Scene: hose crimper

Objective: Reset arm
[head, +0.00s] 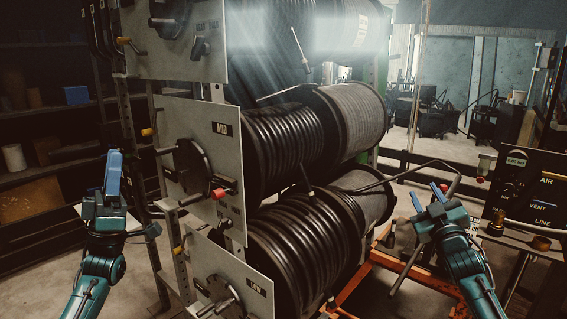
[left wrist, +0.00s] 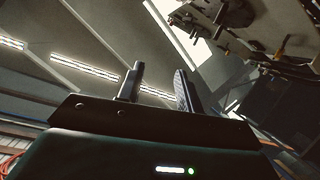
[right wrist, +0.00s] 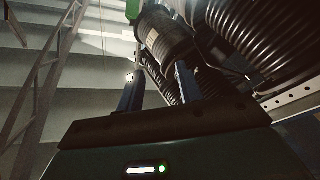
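My left gripper (head: 114,172) is raised at the left of the head view, pointing up in front of the dark shelves. In the left wrist view its two fingers (left wrist: 157,90) stand apart with nothing between them. My right gripper (head: 427,198) is raised at the right, between the hose reels and the control panel. In the right wrist view its fingers (right wrist: 158,88) are also apart and empty. Neither gripper visibly touches anything.
A rack of black hose reels (head: 285,150) with grey side plates (head: 203,160) and a red-tipped handle (head: 220,193) fills the middle. A control panel (head: 530,190) marked AIR, VENT and LINE stands at the right. Shelves (head: 45,130) are at the left. An orange frame (head: 400,272) lies low.

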